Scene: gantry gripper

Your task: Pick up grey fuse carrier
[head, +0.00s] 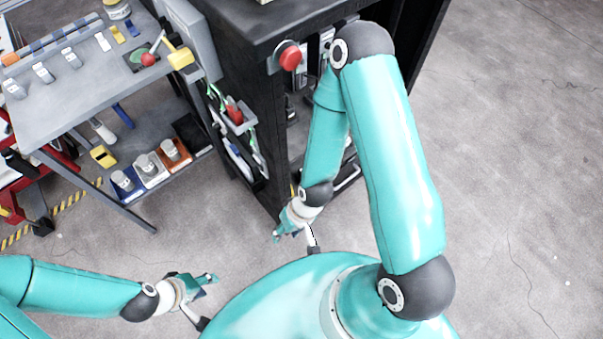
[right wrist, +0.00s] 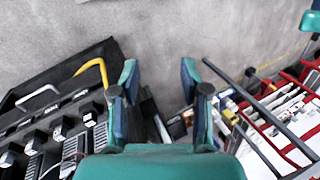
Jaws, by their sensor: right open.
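I cannot tell for sure which thing is the grey fuse carrier. In the right wrist view, a grey handle-shaped piece (right wrist: 38,97) stands on a dark panel at the left, among several grey blocks (right wrist: 70,148). My right gripper (head: 295,243) is open and empty, low in front of the dark cabinet (head: 262,120). It also shows in the right wrist view (right wrist: 157,82), its fingers apart and clear of the panel. My left gripper (head: 206,302) has its fingers spread, empty, above the floor at the lower left. The cabinet's inside is partly hidden by my right arm.
A red button (head: 290,57) sits on the cabinet. A yellow hooked handle (right wrist: 92,70) stands near the panel's edge. The floor at the right is free.

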